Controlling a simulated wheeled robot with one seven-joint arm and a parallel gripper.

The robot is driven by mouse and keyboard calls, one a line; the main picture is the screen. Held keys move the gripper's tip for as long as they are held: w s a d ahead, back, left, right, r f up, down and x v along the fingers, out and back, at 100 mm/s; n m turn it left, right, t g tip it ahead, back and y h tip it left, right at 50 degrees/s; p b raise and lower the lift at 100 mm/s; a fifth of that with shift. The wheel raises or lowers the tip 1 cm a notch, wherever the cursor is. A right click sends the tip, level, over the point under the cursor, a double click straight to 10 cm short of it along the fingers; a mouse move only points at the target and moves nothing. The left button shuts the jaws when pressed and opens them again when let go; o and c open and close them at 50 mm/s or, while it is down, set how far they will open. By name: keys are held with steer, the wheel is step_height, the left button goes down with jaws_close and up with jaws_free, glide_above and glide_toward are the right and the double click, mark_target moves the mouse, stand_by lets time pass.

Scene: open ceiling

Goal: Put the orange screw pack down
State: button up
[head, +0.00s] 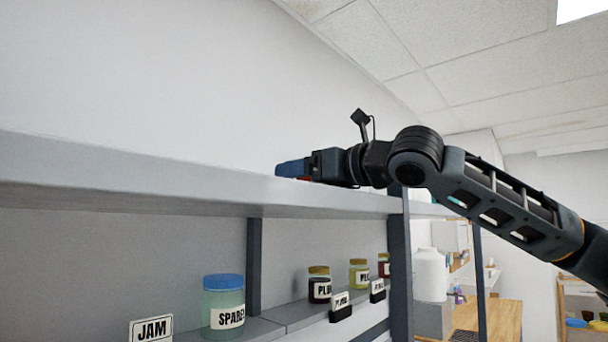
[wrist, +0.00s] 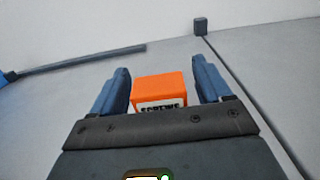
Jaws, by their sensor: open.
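The orange screw pack (wrist: 160,88) has a white label reading SCREWS. In the wrist view it sits between the two blue fingers of my gripper (wrist: 162,85), with a gap on each side. In the head view my gripper (head: 292,168) is level with the top of the upper shelf (head: 200,182), at its right part. Only a small strip of orange shows there under the fingers; the rest of the pack is hidden. The pack appears to rest on the shelf surface.
On the lower shelf stand a blue-lidded jar marked SPARE (head: 224,305), a JAM sign (head: 151,329) and several small jars, one dark (head: 319,287). The shelf top around the pack looks clear. A dark upright post (head: 400,265) stands below my wrist.

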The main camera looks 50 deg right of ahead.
steer(key=shift+s+r, duration=0.1)
steer(key=shift+r, duration=0.05)
steer(key=s+b, duration=0.1)
steer(key=s, duration=0.5)
steer(key=s+b, duration=0.1)
steer(key=s, duration=0.4)
steer(key=shift+s+d, duration=0.2)
steer(key=shift+s, duration=0.2)
